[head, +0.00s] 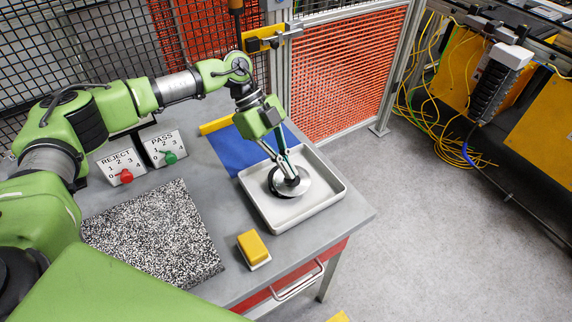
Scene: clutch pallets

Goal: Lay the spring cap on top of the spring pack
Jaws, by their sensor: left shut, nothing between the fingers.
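A round pale grey disc (303,192) with a dark part by its middle and left side lies in the light grey tray (335,190). I cannot tell the spring cap and the spring pack apart in it. My left gripper (291,181) comes down over the tray, its fingers shut with nothing between them, and its tips are at or just above the middle of the disc. The fingers hide part of the disc, and I cannot tell whether they touch it. My right gripper is not in view.
A yellow and white block (253,247) stands by the table's front edge. A speckled mat (155,235), a blue sheet (232,152), and REJECT (121,167) and PASS (165,148) counter boxes are on the table. Mesh fencing (345,75) stands behind.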

